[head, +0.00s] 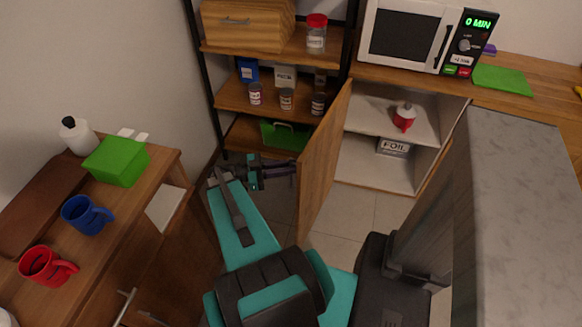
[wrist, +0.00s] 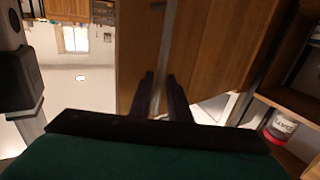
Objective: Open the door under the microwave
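The wooden door (head: 323,160) under the microwave (head: 410,35) stands swung wide open, its free edge toward me. The cabinet (head: 372,165) behind it shows its inside. My gripper (head: 290,171) is on the left, outer side of the door, close to its face. In the wrist view, the fingers (wrist: 162,88) are apart, pointing at brown wood panels (wrist: 205,45). A thin grey upright strip (wrist: 168,35) runs in line with the gap between them. I cannot tell whether it is a handle or an edge, or whether the fingers touch it.
Inside the cabinet are a red-and-white bottle (head: 404,117) and a foil box (head: 393,148). A shelf rack (head: 260,104) with jars stands behind my gripper. A side table (head: 120,218) with mugs is at left, a grey counter (head: 520,190) at right. Tiled floor shows beside the door.

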